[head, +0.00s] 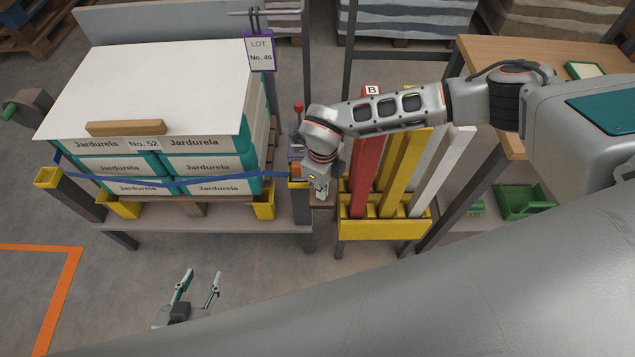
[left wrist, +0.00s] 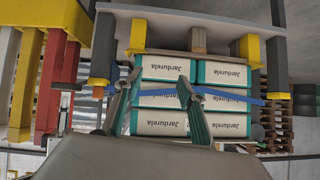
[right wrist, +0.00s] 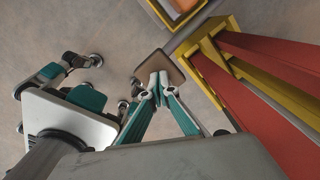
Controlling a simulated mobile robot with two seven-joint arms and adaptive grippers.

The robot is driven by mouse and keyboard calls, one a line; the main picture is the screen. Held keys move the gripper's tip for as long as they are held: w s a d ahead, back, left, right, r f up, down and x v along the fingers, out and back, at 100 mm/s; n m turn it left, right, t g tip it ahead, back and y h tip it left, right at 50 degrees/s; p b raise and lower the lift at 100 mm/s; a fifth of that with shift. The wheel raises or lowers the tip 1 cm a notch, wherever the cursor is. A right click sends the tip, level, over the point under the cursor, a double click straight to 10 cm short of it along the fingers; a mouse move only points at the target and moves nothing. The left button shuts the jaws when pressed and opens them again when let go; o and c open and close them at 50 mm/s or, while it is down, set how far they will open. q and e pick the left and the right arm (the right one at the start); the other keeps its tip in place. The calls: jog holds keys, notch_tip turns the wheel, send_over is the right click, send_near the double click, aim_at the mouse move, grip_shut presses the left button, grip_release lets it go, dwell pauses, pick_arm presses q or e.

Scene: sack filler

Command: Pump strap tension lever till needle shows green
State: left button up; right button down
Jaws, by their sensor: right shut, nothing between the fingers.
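The blue strap (head: 215,181) runs across the front of the stacked sacks (head: 200,167) to a small tensioner (head: 296,170) at the bench's right end. A red-knobbed lever (head: 298,107) stands upright behind it, partly hidden by my right arm. I cannot make out a gauge needle. My right gripper (head: 321,190) is shut and empty beside the tensioner, between it and the yellow rack. In the right wrist view its fingertips (right wrist: 158,77) are together over a small brown plate (right wrist: 160,62). My left gripper (head: 198,277) is open and empty, in front of the bench.
A yellow rack (head: 385,229) with red, yellow and white posts stands just right of my right gripper. A wooden table (head: 480,55) and green bins (head: 520,200) are further right. A wooden block (head: 126,128) lies on the white top sheet. Floor before the bench is clear.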

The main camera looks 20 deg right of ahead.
notch_tip(320, 180, down, 3)
jog(key=shift+b, duration=0.55)
notch_tip(320, 180, down, 4)
jog(key=shift+f+b, duration=0.1)
jog(key=shift+b, duration=0.75)
jog(key=shift+f, duration=0.25)
jog(key=shift+r, duration=0.15)
jog(key=shift+w+r+p, duration=0.1)
jog(key=shift+r+p, duration=0.2)
jog(key=shift+r, duration=0.2)
notch_tip(320, 180, up, 8)
jog(key=p, duration=0.6)
jog(key=shift+p, duration=0.35)
jog(key=shift+r, duration=0.25)
jog(key=shift+f, duration=0.1)
